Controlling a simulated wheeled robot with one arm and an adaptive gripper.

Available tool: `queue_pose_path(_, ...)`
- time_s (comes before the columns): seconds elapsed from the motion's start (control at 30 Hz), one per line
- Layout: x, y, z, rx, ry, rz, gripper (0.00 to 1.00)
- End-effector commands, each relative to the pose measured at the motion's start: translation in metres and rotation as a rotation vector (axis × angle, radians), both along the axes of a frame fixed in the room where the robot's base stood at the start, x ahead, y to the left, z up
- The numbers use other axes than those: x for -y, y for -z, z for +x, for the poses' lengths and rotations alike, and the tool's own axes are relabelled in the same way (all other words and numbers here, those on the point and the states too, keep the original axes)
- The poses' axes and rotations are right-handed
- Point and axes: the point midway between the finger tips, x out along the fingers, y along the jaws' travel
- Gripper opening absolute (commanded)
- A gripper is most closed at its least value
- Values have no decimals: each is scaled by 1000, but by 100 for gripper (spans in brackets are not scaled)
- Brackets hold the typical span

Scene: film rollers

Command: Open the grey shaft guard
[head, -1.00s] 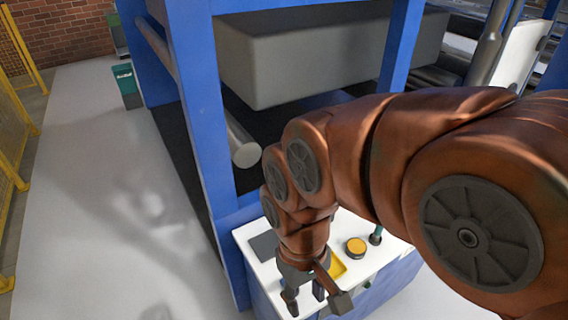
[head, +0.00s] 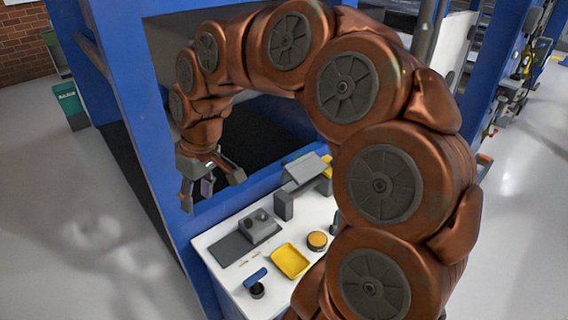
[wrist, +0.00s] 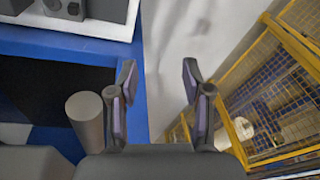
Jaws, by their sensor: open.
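My gripper (head: 212,190) is open and empty, held up in front of the blue machine frame at the left of the head view. In the wrist view the spread fingers (wrist: 159,80) have nothing between them. A grey hood-like piece with a tilted top (head: 304,170) stands at the back of the white worktop, right of my gripper and apart from it. A large grey box (head: 165,50) hangs inside the frame, partly hidden by my arm. I cannot tell for sure which is the shaft guard. A grey roller end (wrist: 85,120) shows left of the fingers.
The white worktop (head: 225,235) holds a grey block with holes (head: 258,226), a yellow tray (head: 290,261), an orange button (head: 317,240) and a blue-handled piece (head: 256,278). Yellow mesh fencing (wrist: 275,95) is at right in the wrist view.

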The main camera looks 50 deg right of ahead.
Motion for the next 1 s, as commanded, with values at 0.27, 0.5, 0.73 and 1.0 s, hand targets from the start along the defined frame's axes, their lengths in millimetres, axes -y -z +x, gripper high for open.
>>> queue_pose_path(0.27,96,12,78,127,61,26,49)
queue_pose_path(0.5,211,42,108,202,171,1,49)
queue_pose_path(0.73,321,83,97,222,292,-55,49)
queue_pose_path(1.0,378,108,76,217,358,-97,49)
